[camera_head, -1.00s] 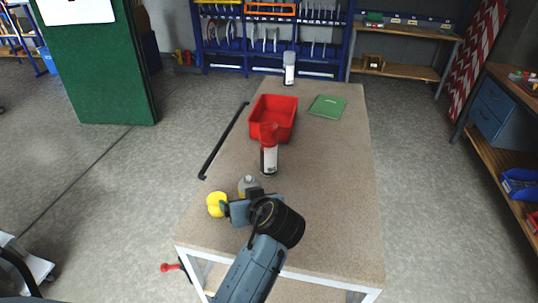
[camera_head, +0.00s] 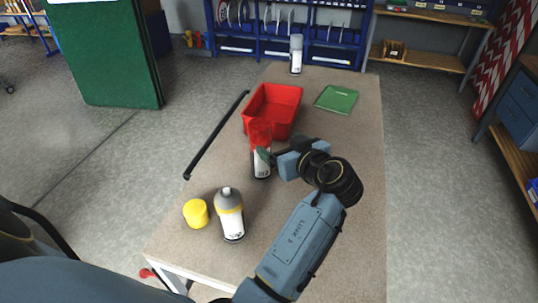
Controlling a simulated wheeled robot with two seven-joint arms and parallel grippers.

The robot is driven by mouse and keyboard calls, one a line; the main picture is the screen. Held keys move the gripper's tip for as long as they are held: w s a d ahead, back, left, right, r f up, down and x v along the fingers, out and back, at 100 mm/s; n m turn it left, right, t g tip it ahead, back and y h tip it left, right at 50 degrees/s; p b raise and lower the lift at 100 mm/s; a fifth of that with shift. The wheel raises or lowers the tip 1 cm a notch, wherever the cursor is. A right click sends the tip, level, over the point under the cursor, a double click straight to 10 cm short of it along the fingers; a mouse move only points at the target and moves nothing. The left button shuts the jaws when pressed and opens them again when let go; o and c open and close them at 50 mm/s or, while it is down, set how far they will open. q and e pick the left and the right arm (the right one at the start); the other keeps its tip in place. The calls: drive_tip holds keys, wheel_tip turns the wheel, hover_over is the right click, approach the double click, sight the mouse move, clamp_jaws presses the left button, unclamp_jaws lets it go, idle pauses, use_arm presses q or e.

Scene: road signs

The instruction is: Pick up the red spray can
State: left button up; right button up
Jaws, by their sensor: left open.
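The red spray can (camera_head: 261,170) stands upright on the table, with a red top and a white label, just in front of the red bin (camera_head: 273,110). My left gripper (camera_head: 266,154) is open at the can's right side, at the height of its upper body. A dark fingertip overlaps the can in the picture. I cannot tell whether the can is between the fingers, and the far finger is hidden. My right gripper is not in view.
A grey and yellow spray can (camera_head: 230,215) and a yellow cap (camera_head: 196,213) stand at the front left. A black bar (camera_head: 216,135) lies along the left edge. A green book (camera_head: 336,99) and another can (camera_head: 296,54) are farther back. The table's right side is clear.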

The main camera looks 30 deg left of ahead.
use_arm(q)
wheel_tip(320, 180, down, 6)
drive_tip(key=b, duration=0.5)
drive_tip(key=p+x, duration=0.3)
drive_tip(key=x, duration=1)
drive_tip(key=shift+f, duration=0.15)
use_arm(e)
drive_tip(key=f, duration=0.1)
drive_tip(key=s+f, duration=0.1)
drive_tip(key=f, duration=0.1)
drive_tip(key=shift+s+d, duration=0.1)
use_arm(q)
drive_tip(key=shift+w, duration=0.15)
drive_tip(key=c, duration=1.4)
